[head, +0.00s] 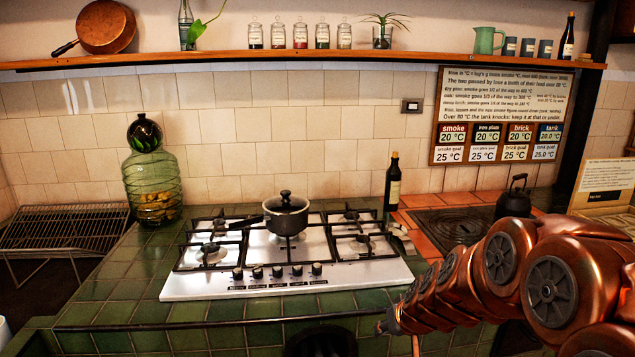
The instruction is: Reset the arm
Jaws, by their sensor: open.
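My copper-coloured arm (460,280) reaches in from the right edge and stretches left across the front right of the green tiled counter. My gripper (386,325) is at its far left end, low in the picture, in front of the hob's front right corner. It is open, and I see nothing held in it. Its fingers are small and hard to make out. The task names no other object.
A white gas hob (270,282) carries a lidded pot (287,218). A dark bottle (393,185) stands behind its right side. A black kettle (514,200) stands near my arm. A green glass jar (152,187) is at left. The front left tiles are clear.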

